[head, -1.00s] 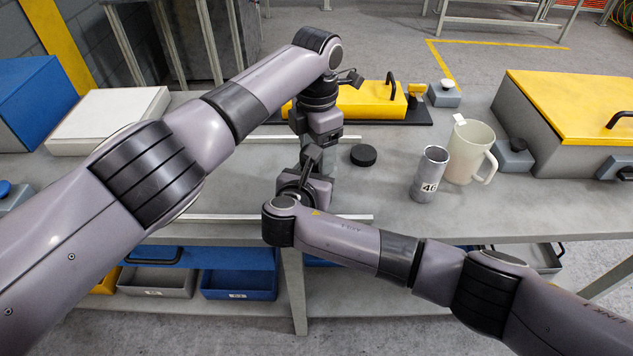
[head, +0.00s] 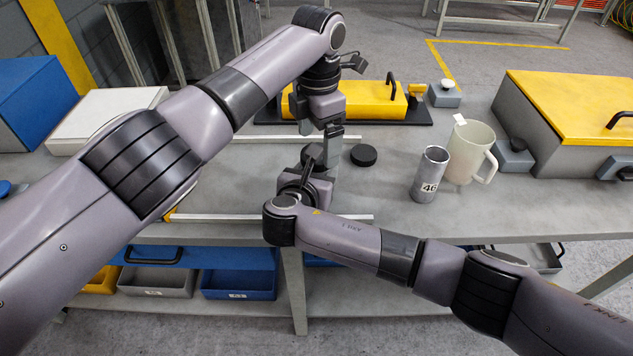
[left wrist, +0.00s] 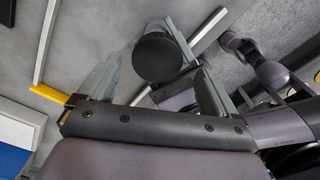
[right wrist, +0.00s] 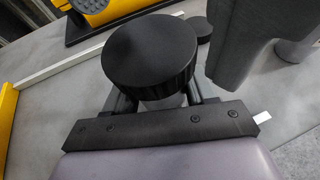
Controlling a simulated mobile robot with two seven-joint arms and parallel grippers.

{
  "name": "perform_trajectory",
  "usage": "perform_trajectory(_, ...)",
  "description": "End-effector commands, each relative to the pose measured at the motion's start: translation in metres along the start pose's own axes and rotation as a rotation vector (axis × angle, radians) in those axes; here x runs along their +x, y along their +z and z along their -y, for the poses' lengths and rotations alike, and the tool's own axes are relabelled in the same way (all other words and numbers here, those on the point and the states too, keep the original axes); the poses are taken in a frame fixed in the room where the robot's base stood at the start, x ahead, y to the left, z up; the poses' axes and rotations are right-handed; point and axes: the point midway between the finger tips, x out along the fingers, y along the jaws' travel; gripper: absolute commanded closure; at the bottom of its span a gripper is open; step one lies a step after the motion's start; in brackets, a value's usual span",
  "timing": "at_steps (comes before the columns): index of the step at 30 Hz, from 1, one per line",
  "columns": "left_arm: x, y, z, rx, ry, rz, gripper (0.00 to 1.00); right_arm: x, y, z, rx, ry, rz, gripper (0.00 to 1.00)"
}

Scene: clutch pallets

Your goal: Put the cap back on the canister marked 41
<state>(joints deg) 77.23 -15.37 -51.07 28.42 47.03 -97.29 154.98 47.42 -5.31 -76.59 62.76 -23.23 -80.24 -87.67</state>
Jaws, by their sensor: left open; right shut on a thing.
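A black round cap (right wrist: 148,55) sits over the fingers of my right gripper (right wrist: 160,95) in the right wrist view; the left wrist view also shows the cap (left wrist: 158,57). My right gripper is shut on what appears to be the canister under this cap; its body is mostly hidden and no number is readable. My left gripper (head: 333,140) is open in the head view, just above the right one. In the left wrist view its fingers stand apart on either side of the cap, and I see no grip on it.
An open metal canister (head: 430,175) marked 46 stands right, beside a pale mug (head: 468,152). Another black cap (head: 363,155) lies on the table. A yellow case (head: 365,102) is behind, and a yellow-lidded box (head: 570,115) at right. Front centre-right table is clear.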

Motion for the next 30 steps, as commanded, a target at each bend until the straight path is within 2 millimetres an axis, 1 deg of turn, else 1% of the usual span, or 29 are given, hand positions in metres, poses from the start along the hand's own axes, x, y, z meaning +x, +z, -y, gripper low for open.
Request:
perform_trajectory(1,-0.006,0.000,-0.001,-0.001,0.001,0.001,0.08,0.000,-0.001,0.001,-0.002,-0.002,-0.001,1.00)
perform_trajectory(4,-0.013,-0.001,-0.001,-0.003,0.002,-0.001,0.08,0.000,-0.001,0.000,-0.002,-0.001,-0.001,1.00)
perform_trajectory(12,-0.014,-0.002,-0.002,-0.005,0.004,-0.002,0.08,-0.001,-0.001,-0.001,-0.002,0.001,-0.001,1.00)
perform_trajectory(13,-0.014,-0.002,-0.002,-0.006,0.004,-0.002,0.13,-0.001,-0.001,-0.001,-0.002,0.001,-0.001,1.00)
perform_trajectory(16,-0.016,-0.001,-0.002,-0.018,0.005,-0.001,0.13,-0.002,-0.001,-0.001,-0.001,0.002,-0.002,1.00)
perform_trajectory(20,-0.025,0.001,-0.002,-0.077,0.006,0.004,0.13,-0.002,-0.001,-0.001,-0.001,0.003,-0.002,1.00)
perform_trajectory(24,-0.037,0.001,-0.002,-0.172,0.007,0.006,0.13,-0.002,-0.001,-0.002,-0.001,0.003,-0.002,1.00)
perform_trajectory(30,-0.048,0.000,-0.002,-0.269,0.004,0.003,0.13,-0.002,-0.001,-0.002,-0.001,0.003,-0.002,1.00)
